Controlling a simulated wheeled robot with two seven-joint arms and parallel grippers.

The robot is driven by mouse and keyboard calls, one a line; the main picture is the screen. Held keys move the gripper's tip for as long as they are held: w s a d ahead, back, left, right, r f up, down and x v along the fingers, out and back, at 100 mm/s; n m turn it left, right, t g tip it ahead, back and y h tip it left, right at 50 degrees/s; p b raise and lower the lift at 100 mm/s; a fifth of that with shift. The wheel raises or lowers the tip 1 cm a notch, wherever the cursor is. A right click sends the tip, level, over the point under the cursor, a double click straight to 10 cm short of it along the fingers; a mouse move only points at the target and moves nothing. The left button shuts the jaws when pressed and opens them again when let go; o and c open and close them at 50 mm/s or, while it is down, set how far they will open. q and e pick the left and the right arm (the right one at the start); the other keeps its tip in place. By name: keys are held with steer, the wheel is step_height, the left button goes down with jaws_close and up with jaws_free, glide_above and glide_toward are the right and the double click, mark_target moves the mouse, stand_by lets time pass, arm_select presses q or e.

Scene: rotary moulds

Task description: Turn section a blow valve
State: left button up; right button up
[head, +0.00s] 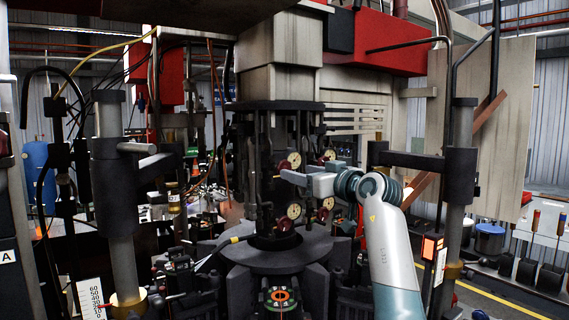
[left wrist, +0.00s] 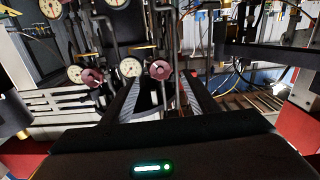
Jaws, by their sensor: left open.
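Several small dark-red handwheel valves with round cream gauges sit on the dark central column. In the head view one valve (head: 284,166) is by the upper gauge (head: 294,160) and another (head: 284,224) is by the lower gauge (head: 294,211). I cannot read which is section a. My left gripper (head: 287,177) is open beside the upper valve. In the left wrist view a red handwheel (left wrist: 160,70) shows between and beyond the fingertips of the left gripper (left wrist: 162,84); contact cannot be told. A second handwheel (left wrist: 92,77) lies to the left. My right gripper is not in view.
Thick dark vertical posts (head: 462,160) stand on the right and left (head: 118,200). Pipes and hoses run around the column. A round grey table (head: 275,250) lies below the valves. A flat tan panel (head: 500,130) hangs at the right. A blue drum (head: 37,175) stands far left.

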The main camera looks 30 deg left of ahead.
arm_select(q)
steer(key=p+x, duration=0.3)
steer(key=x, duration=0.5)
steer(key=shift+a, duration=0.15)
steer(key=c, duration=1)
